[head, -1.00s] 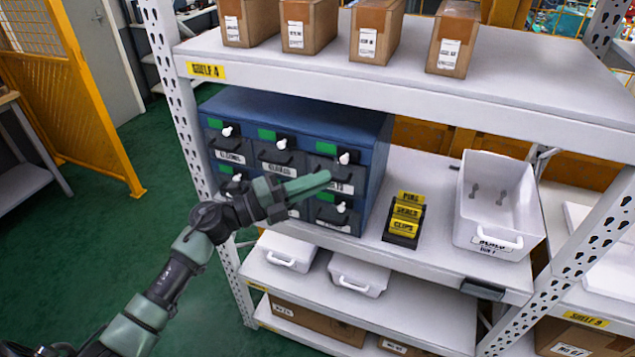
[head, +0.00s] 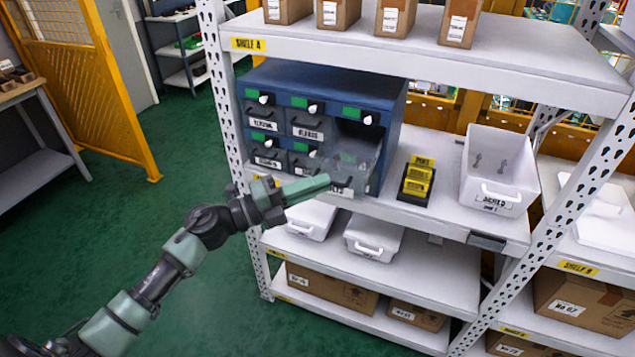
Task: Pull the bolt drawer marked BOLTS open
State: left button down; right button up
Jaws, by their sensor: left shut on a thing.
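The blue drawer cabinet (head: 330,90) stands on the middle shelf, with two rows of drawers. Its top right drawer (head: 357,152) is pulled out toward me, leaving a dark opening behind it. The label on this drawer is mostly covered by my gripper; only its last letters show, so I cannot fully read BOLTS. My left gripper (head: 326,183) is at the front of this drawer, shut on its handle, which the fingers largely hide. The other drawers, such as the top left drawer (head: 262,118), are shut. My right gripper is not in view.
A black holder with yellow cards (head: 417,180) and a white bin (head: 497,180) stand right of the cabinet. White bins (head: 372,240) sit below. Green floor in front is free; a yellow fence (head: 110,100) is at left.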

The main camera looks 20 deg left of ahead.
pick_arm(q)
jog(key=shift+s, duration=0.1)
jog(key=c, duration=1.5)
grip_release()
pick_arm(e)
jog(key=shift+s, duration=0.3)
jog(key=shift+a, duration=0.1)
